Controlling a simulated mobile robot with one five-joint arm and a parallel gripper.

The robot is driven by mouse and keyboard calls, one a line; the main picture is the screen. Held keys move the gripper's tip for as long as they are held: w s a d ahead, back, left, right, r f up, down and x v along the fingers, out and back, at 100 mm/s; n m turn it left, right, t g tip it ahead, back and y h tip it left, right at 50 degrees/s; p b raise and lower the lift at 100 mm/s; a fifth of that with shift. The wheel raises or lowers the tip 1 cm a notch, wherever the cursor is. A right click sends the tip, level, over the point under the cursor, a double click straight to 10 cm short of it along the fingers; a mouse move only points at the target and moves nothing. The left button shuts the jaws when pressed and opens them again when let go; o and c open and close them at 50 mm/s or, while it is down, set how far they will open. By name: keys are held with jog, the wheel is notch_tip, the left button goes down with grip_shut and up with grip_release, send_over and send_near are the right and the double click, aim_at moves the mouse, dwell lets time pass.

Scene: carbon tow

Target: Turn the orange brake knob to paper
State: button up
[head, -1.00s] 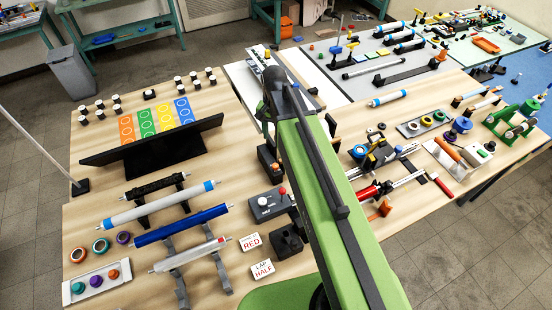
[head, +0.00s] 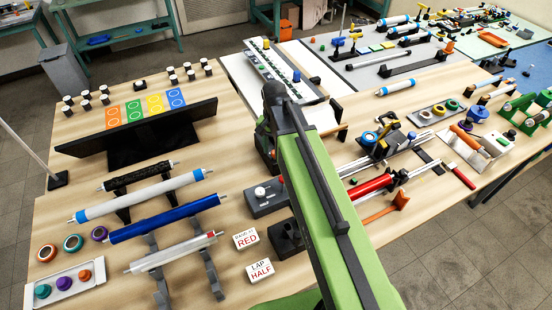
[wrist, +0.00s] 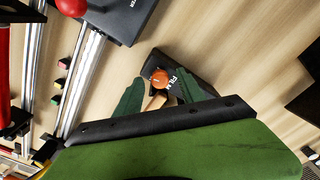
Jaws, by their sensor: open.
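The orange brake knob (wrist: 159,78) shows in the wrist view as a small round cap on a black box (wrist: 185,72). The word FILM is printed on the box to the right of the knob. I cannot see a PAPER mark. My gripper (wrist: 161,88) is open, with a green finger on each side of the knob. I cannot tell whether either finger touches it. A small tan piece or patch shows between the fingers, below the knob. In the head view I cannot make out the knob or my fingers; my green arm covers part of the bench.
A grey box (head: 267,198) with a red knob (head: 281,180) stands left of my arm. It also shows at the wrist view's top left, near bright metal rails (wrist: 80,82). Sign cards (head: 246,238) lie in front. Bare wood lies right of the knob box in the wrist view.

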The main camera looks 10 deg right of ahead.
jog(key=shift+f, duration=0.2)
grip_shut()
jog(key=shift+d, duration=0.1)
jog(key=shift+n, duration=0.3)
jog(key=n, duration=0.8)
dwell(0.4)
jog(key=shift+n, duration=0.4)
